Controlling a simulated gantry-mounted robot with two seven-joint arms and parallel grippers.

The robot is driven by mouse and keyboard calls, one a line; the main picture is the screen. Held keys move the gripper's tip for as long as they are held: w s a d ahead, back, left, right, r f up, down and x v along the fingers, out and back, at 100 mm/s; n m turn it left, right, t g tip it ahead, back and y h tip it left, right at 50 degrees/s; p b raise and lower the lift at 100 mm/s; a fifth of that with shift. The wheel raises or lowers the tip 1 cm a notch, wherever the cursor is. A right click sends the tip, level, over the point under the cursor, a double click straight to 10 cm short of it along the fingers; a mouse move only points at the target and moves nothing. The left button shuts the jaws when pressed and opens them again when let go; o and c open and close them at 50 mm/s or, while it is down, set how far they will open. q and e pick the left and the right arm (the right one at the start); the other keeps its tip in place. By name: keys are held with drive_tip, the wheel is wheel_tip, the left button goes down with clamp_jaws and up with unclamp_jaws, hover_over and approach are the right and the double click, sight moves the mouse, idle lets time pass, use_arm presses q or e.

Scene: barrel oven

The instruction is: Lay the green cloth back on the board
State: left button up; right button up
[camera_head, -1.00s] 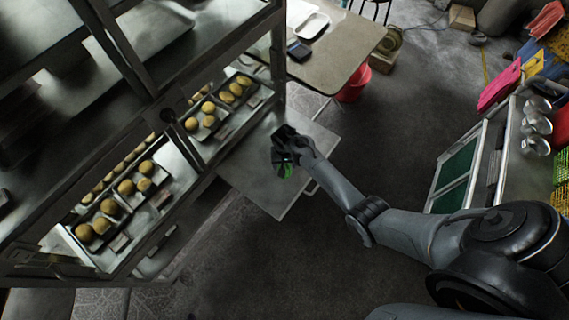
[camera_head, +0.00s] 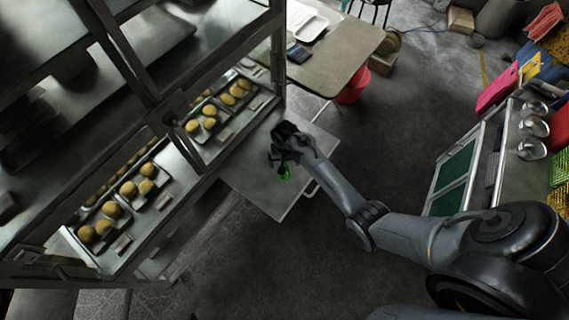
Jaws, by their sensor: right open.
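The green cloth (camera_head: 286,171) shows as a small bright patch just below my right gripper (camera_head: 277,162). The gripper hides much of that spot, and I cannot tell whether cloth and fingers touch. The gripper is open, over the grey board (camera_head: 258,187) that sticks out beside the oven rack. The cloth seems to be on or just above this board. My left gripper is not in view.
The oven rack (camera_head: 165,118) with trays of round buns (camera_head: 128,190) stands left of the board. A table (camera_head: 335,58) with a white tray (camera_head: 308,27) is behind, with a red bucket (camera_head: 352,88) beside it. A cabinet (camera_head: 458,170) stands at the right. The floor between is clear.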

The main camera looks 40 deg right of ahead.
wheel_tip(320, 180, up, 8)
drive_tip(key=p, duration=0.2)
drive_tip(key=s+a+r+n+t, duration=0.1)
drive_tip(key=s+a+r+n, duration=0.2)
drive_tip(key=s, duration=0.4)
drive_tip(key=s+a+r+n+t, duration=0.1)
drive_tip(key=s+a+r+n, duration=0.2)
drive_tip(key=s+r, duration=0.2)
drive_tip(key=s+a+r+n+t, duration=0.1)
drive_tip(key=s+a+r+n, duration=0.2)
drive_tip(key=s, duration=0.7)
drive_tip(key=shift+s+a+r+t, duration=0.3)
drive_tip(key=shift+a+r, duration=0.05)
drive_tip(key=shift+r, duration=0.1)
wheel_tip(320, 180, up, 29)
drive_tip(key=p, duration=2.9)
drive_tip(key=shift+r, duration=0.2)
